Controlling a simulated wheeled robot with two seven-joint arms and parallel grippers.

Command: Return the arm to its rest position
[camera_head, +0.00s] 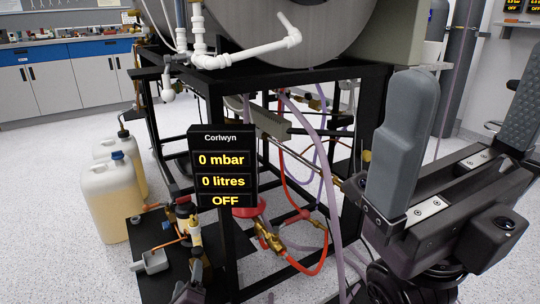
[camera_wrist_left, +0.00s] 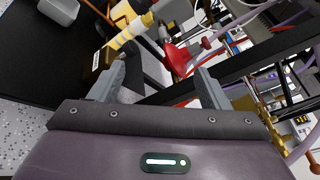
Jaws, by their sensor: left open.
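In the left wrist view, both fingers of the left gripper (camera_wrist_left: 158,82) show apart and empty, above the dark gripper body.
A black metal frame (camera_head: 318,78) carries a large grey drum (camera_head: 285,28). A display (camera_head: 222,168) reads 0 mbar, 0 litres, OFF. Canisters (camera_head: 110,200) stand at the left. A red fitting (camera_wrist_left: 180,58) shows beyond the fingers in the left wrist view.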

